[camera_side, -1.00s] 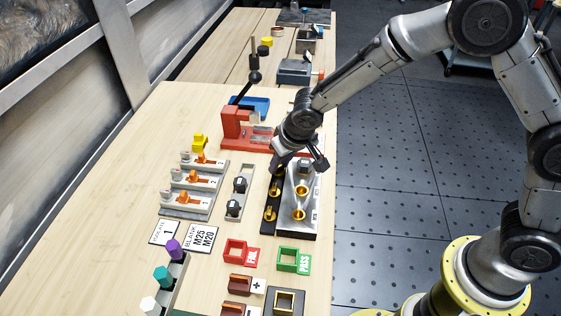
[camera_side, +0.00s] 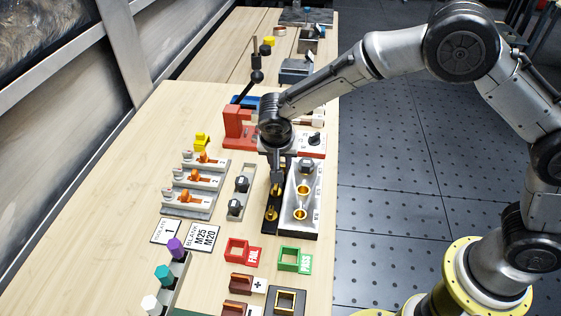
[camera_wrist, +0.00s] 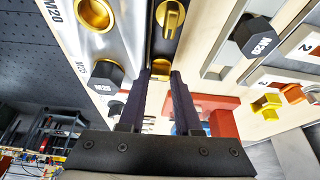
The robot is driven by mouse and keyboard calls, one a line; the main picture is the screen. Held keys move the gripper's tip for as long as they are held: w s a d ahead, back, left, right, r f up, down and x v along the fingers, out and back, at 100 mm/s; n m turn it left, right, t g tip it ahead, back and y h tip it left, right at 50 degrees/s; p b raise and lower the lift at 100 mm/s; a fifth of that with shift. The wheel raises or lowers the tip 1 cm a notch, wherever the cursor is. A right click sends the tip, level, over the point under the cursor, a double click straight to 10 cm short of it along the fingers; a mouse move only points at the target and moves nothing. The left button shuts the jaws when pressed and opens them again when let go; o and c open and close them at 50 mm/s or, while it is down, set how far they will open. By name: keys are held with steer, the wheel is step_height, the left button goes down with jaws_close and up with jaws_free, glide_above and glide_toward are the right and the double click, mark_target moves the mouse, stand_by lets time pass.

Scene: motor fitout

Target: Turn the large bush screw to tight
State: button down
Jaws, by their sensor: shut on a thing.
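A dark strip (camera_side: 268,227) stands along the left side of a silver block (camera_side: 312,217) and carries gold bush screws. My gripper (camera_side: 277,185) points down over the strip in the side view. In the wrist view, its two dark fingers (camera_wrist: 163,75) are close together on a gold bush screw (camera_wrist: 160,66), which I take as the large one; its size mark is not readable. The fingers hide most of it, so its turn angle cannot be told. Another gold bush screw (camera_wrist: 171,17), with a raised grip, sits nearer on the strip, apart from my fingers; it also shows in the side view (camera_side: 270,213).
The silver block holds two gold-rimmed holes (camera_side: 302,190) and a black hex plug (camera_side: 307,166) close beside my gripper. A grey holder with black plugs (camera_side: 240,185) stands left. A red press (camera_side: 236,128) stands behind. Red (camera_side: 238,250) and green (camera_side: 293,259) trays lie in front.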

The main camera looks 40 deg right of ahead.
steer(key=shift+m, duration=0.3)
steer(key=c, duration=0.6)
jaws_free()
steer(key=v, duration=1.4)
steer(key=shift+a+f, duration=0.1)
